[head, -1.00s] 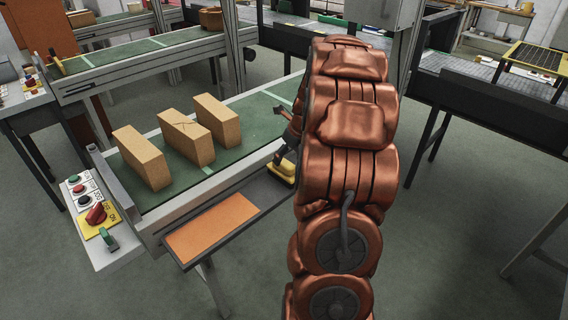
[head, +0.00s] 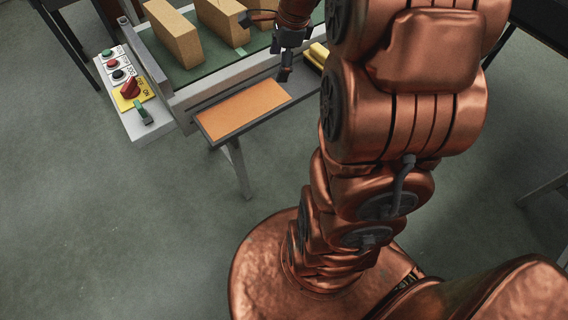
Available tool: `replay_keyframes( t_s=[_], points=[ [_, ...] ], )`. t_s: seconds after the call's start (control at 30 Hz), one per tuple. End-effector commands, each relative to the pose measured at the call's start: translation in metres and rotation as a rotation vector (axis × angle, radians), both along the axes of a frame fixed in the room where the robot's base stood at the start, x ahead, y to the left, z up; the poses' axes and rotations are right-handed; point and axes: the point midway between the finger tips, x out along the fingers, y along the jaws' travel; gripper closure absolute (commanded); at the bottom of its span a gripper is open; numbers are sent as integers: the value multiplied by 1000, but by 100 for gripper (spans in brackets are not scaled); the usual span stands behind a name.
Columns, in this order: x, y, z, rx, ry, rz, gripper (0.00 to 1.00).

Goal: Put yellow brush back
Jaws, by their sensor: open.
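A yellow block-like thing (head: 318,55), which may be the yellow brush, lies at the right end of the narrow shelf along the conveyor's front. My arm hides part of it, and no bristles show. My gripper (head: 284,74) is dark and points down just left of the yellow thing, above the shelf behind the orange pad's right end. It is open, and I see nothing held in it. The orange pad (head: 243,107) lies flat on the shelf and is bare.
Several tan bricks, one of them the left brick (head: 173,34), stand on the green conveyor (head: 190,72) behind the shelf. A control box (head: 135,112) with buttons and a red switch sits at the conveyor's left end. The floor at left is clear.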

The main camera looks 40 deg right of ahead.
Motion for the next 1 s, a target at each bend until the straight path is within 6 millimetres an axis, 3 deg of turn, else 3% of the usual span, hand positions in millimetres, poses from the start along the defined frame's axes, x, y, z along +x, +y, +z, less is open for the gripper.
replay_keyframes(
  t_s=[0.03,0.2,0.4,0.6,0.7,0.83,1.0],
  points=[
    [-12,26,4,-21,8,144,20],
    [-61,89,8,-81,38,631,20],
    [-130,140,8,-127,66,1202,20],
    [-196,164,4,-138,89,1706,20],
    [-219,168,1,-133,97,1878,20],
    [-234,168,-1,-129,102,2001,20],
    [-237,167,-2,-126,103,2034,20]
  ],
)
